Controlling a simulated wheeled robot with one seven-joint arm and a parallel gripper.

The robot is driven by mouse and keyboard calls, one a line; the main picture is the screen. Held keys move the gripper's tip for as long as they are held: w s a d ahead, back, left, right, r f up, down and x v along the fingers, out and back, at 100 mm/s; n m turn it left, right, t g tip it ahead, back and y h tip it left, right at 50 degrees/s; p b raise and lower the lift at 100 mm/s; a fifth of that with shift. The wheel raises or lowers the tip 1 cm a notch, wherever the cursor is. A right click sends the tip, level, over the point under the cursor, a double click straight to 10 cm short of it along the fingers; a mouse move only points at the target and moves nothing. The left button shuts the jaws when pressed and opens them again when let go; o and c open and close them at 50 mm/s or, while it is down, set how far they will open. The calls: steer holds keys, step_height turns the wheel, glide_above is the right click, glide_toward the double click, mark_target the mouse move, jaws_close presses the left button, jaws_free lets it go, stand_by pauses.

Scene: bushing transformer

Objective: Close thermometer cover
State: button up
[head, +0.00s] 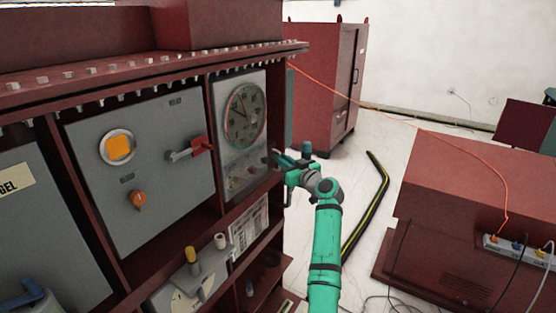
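The thermometer panel (229,161) is the narrow grey panel at the right end of the dark red transformer. Its round dial (244,115) shows behind what looks like a clear cover lying flat over the panel; I cannot tell whether the cover is fully shut. My gripper (276,157) is at the right edge of this panel, at its lower half. The end of my green arm hides part of the gripper. I cannot tell if the fingers touch the cover or whether they are open.
Left of the thermometer is a grey panel (90,150) with an orange knob and a red-tipped handle (197,147). Below are a printed label (249,229) and a yellow-capped fitting (191,254). A red cabinet (325,85) stands behind. A black-yellow cable (376,205) lies on clear floor to the right.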

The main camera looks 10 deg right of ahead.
steer(key=o, duration=0.4)
steer(key=shift+d+h, duration=0.3)
steer(key=shift+d, duration=0.85)
steer(key=shift+c, duration=0.2)
steer(key=shift+a, duration=0.3)
steer(key=shift+a, duration=0.25)
steer(key=shift+s, duration=0.1)
steer(key=v, duration=1)
steer(key=shift+s+d, duration=0.2)
steer(key=shift+f, duration=0.2)
